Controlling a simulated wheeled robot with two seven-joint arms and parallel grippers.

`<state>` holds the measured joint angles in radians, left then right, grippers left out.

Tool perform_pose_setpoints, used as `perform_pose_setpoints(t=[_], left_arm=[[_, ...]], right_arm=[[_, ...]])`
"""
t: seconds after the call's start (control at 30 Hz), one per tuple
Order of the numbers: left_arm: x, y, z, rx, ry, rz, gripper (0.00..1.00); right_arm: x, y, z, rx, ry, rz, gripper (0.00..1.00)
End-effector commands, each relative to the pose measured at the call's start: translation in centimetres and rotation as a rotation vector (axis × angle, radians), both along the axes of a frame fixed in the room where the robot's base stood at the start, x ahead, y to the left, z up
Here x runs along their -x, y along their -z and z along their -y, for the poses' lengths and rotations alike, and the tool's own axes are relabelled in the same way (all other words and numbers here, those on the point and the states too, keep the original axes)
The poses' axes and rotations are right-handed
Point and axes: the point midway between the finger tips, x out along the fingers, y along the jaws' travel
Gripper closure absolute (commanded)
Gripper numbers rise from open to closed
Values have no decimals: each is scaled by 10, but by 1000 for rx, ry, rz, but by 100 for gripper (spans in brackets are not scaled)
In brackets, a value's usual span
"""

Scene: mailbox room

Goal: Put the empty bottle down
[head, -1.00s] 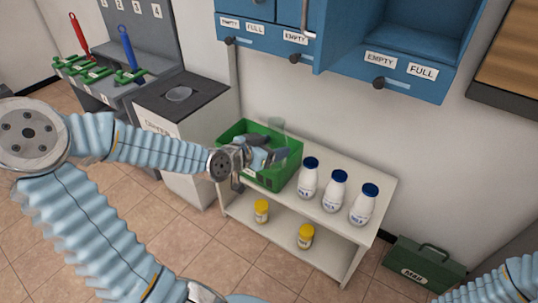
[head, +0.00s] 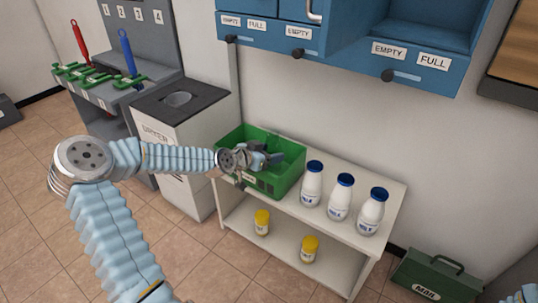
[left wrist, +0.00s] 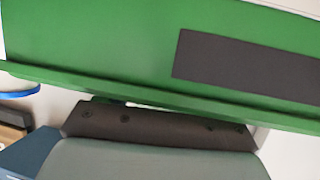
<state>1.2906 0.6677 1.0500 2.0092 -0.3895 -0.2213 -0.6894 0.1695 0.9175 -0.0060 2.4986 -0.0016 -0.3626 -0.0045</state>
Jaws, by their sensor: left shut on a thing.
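The green crate (head: 278,184) stands on the left end of the white shelf's top. My left gripper (head: 268,158) reaches into it from the left, with its fingers below the rim level. It is shut on the empty bottle, which was a pale see-through shape at the fingers earlier. I cannot make the bottle out clearly now. The left wrist view shows the crate's green wall (left wrist: 90,45) close up, with a dark rectangular patch. My right gripper is out of view.
Several white bottles with blue caps (head: 340,197) stand on the shelf (head: 300,228) right of the crate. Yellow-capped jars (head: 310,250) are on its lower board. A white bin (head: 180,140) stands left, blue cabinets (head: 345,58) hang above, and a green case (head: 435,272) lies right.

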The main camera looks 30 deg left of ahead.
Motion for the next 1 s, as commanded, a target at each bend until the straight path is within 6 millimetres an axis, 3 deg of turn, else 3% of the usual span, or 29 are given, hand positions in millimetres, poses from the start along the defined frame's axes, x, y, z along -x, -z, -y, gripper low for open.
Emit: perform_pose_setpoints(t=[0.73, 0.77, 0.9, 1.0], left_arm=[[1, 16, 1, -2, 4, -5, 75], [2, 17, 1, -1, 4, -7, 31], [3, 19, 1, 0, 6, -10, 10], [3, 20, 2, 0, 7, -12, 10]], right_arm=[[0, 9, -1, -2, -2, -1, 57], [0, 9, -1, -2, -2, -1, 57], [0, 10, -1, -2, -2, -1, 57], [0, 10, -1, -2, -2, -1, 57]])
